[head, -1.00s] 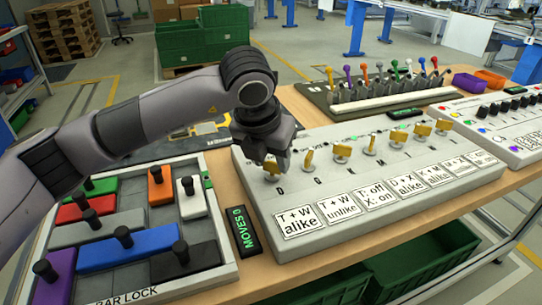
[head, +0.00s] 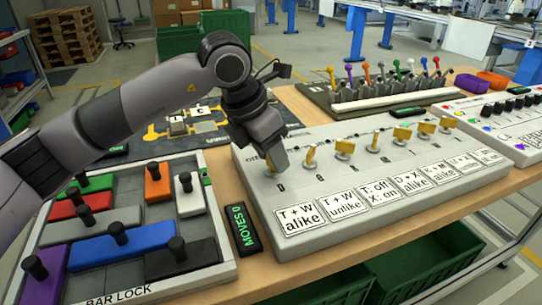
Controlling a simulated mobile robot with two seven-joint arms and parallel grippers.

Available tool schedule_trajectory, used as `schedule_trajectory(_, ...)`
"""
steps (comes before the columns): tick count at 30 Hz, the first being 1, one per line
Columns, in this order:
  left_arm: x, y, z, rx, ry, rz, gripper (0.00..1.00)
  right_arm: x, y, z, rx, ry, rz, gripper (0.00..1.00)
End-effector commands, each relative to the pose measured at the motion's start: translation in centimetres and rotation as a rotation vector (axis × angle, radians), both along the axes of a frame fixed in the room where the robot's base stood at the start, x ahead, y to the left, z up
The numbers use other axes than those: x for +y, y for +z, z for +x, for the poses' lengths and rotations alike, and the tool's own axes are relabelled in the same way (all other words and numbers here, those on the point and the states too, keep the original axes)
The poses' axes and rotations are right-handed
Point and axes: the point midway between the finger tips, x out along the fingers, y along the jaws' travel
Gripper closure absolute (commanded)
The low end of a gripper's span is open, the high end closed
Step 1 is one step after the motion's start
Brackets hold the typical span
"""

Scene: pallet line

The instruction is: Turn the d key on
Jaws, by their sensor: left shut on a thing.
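The white key panel (head: 340,190) lies on the bench with a row of yellow keys and small letters below them. The d key (head: 281,162) is the leftmost one, above the letter D. My left gripper (head: 276,160) is shut on the d key, and its fingers hide most of it. The neighbouring g key (head: 310,157) stands free to the right. My right gripper is not in view.
Printed rule cards (head: 299,219) lie along the panel's front. The bar lock tray (head: 225,270) with coloured bars is at left, with a "MOVES 0" display (head: 236,230) between. A rack of coloured levers (head: 390,90) stands behind.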

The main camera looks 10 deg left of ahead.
Motion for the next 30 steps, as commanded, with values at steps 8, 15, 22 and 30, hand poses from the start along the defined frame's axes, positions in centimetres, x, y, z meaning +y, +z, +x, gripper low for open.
schedule_trajectory(8,0.1,0.2,0.2,-0.002,-0.258,-0.003,0.88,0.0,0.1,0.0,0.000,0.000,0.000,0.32)
schedule_trajectory(15,0.2,0.3,0.3,0.000,-0.486,-0.003,0.88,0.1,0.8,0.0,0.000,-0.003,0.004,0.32)
schedule_trajectory(22,0.2,0.3,0.4,-0.002,-0.699,-0.004,0.88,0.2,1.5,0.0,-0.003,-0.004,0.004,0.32)
schedule_trajectory(30,0.2,0.3,0.6,-0.003,-0.903,-0.002,0.88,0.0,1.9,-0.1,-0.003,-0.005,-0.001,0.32)
